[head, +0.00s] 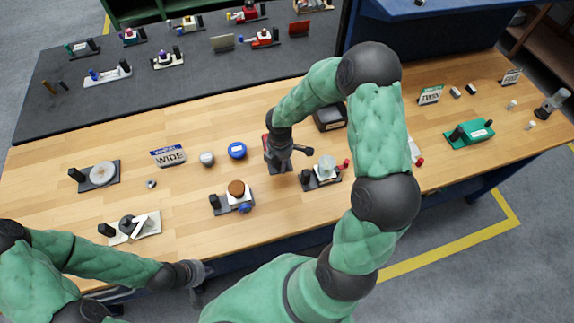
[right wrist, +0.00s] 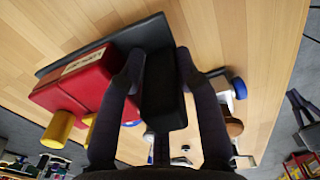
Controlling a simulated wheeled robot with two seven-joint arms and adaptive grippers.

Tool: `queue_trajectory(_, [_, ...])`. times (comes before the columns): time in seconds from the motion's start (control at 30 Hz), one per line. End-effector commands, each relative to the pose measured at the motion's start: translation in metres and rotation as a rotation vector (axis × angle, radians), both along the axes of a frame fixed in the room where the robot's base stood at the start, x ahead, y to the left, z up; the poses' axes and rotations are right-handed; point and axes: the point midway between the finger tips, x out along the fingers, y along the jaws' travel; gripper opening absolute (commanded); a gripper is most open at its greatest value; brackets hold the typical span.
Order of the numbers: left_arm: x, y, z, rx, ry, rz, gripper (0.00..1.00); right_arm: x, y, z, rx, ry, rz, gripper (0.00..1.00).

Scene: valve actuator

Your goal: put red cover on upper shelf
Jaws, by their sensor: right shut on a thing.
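The red cover (right wrist: 88,80), a red block with a pale label and yellow knobs, sits on a black plate with a black handle block (right wrist: 163,92). My right gripper (right wrist: 160,65) has its fingers on both sides of this handle and is shut on it. In the head view, only part of the red cover (head: 267,146) shows beside my right gripper (head: 280,165), over the middle of the wooden table. I cannot tell whether the plate touches the table. My left gripper (head: 198,292) is low at the table's front edge, its fingers unclear. No upper shelf is clearly identifiable.
On the wooden table (head: 110,145), a blue disc (head: 237,150) and a unit with a brown knob (head: 236,190) lie left of the right gripper. A clear-domed unit (head: 326,170) and a black box (head: 330,117) are close on its right. A dark bench (head: 130,103) with several units stands behind.

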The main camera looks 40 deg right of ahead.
Motion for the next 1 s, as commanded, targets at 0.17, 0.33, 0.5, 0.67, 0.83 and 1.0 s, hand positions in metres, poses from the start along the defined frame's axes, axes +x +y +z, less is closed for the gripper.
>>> queue_trajectory(0.17, [0.0,0.0,-0.002,0.0,0.0,0.0,0.0,0.006,-0.02,-0.026,0.0,0.002,-0.002,0.0])
queue_trajectory(0.33, [0.0,0.0,-0.002,0.0,0.0,0.0,0.0,0.009,-0.027,-0.034,0.0,-0.001,0.0,0.0])
queue_trajectory(0.5, [0.0,0.0,-0.002,0.0,0.0,0.0,0.0,0.011,-0.034,-0.044,0.0,0.0,-0.002,0.0])
queue_trajectory(0.67, [0.0,0.0,-0.004,0.0,0.0,0.0,0.0,0.01,-0.034,-0.068,0.001,0.002,-0.001,0.0])
queue_trajectory(0.83, [0.0,0.0,-0.005,0.0,0.0,0.0,0.0,0.012,-0.034,-0.074,0.0,-0.002,0.0,0.0])
queue_trajectory(1.0, [0.0,0.0,-0.005,0.0,0.0,0.0,0.0,0.012,-0.034,-0.074,0.0,-0.002,0.0,0.0])
